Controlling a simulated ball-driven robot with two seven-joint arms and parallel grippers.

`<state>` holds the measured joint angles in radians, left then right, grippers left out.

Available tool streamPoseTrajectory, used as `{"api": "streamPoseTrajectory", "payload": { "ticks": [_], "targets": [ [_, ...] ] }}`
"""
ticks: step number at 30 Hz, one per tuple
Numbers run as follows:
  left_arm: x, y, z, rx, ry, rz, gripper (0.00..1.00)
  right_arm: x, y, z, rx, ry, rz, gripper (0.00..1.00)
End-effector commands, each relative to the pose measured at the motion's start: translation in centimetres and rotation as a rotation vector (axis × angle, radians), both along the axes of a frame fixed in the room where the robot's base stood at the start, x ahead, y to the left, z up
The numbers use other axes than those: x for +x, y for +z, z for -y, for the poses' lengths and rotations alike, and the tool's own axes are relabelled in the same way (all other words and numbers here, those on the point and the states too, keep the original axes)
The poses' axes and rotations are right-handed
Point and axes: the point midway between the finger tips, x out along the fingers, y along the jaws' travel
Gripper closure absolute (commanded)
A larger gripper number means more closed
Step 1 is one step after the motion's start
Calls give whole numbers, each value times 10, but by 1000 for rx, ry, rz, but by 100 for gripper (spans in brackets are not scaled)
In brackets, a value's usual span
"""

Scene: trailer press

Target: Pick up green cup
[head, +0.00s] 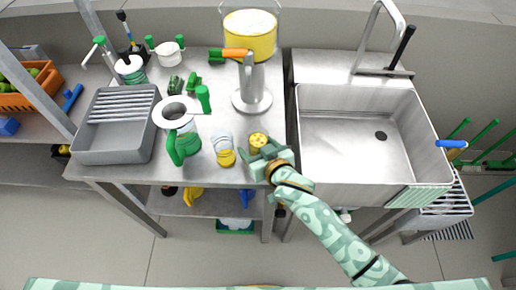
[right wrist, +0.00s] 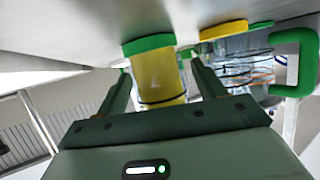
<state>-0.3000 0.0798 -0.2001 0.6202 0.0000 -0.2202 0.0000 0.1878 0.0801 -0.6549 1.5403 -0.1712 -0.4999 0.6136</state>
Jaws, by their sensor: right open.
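A cup with a green base and a yellow body (right wrist: 160,78) stands on the metal table. In the head view its yellow top (head: 257,140) shows near the table's right edge. My right gripper (head: 262,150) is open at that cup. In the right wrist view, which is upside down, the right gripper's fingers (right wrist: 162,88) are on either side of the cup, with gaps visible. A clear cup with a yellow base (head: 225,150) stands just left of it. My left gripper is not in view.
A green-handled jug (head: 183,147) with a white ring-shaped top stands further left, beside a grey tray (head: 110,150). A metal stand (head: 252,98) and a yellow pot (head: 250,42) are behind. The sink (head: 345,175) adjoins on the right.

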Motion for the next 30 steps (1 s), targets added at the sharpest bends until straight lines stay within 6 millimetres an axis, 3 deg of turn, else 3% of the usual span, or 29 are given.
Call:
{"api": "streamPoseTrajectory", "payload": {
  "ticks": [4,9,10,22,30],
  "targets": [
    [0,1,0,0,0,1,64,0,1,0,0,0,1,34],
    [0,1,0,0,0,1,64,0,1,0,0,0,0,81],
    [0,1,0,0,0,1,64,-1,1,0,0,0,0,86],
    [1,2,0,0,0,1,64,0,3,0,0,0,1,86],
    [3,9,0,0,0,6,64,0,17,0,2,0,4,86]
  ]
}}
